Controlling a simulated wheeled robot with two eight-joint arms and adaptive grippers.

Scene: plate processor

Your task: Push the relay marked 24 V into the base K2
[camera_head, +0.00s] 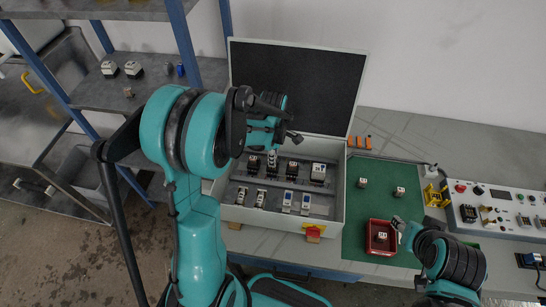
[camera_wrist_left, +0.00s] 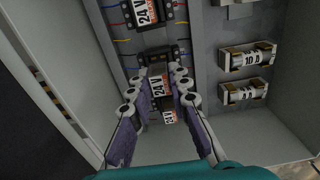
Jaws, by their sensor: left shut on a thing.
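In the head view my left gripper (camera_head: 272,152) is inside the open cabinet (camera_head: 340,205), over its upper row of relays. In the left wrist view the left gripper (camera_wrist_left: 163,74) is shut on a relay marked 24 V (camera_wrist_left: 157,86). A dark base (camera_wrist_left: 160,54) shows just above that relay. I cannot tell whether the relay touches a base, and no K2 label is readable. Another 24 V relay (camera_wrist_left: 147,12) sits above, and a further one (camera_wrist_left: 168,117) shows below between the fingers. My right gripper (camera_head: 400,226) is beside the red tray; its jaws are unclear.
Breakers marked 10 A (camera_wrist_left: 244,58) line the cabinet beside the relay row. On the green mat (camera_head: 352,215) are two small relays (camera_head: 362,183) (camera_head: 399,192) and a red tray (camera_head: 371,249) holding another (camera_head: 382,237). A control panel (camera_head: 500,222) stands at right.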

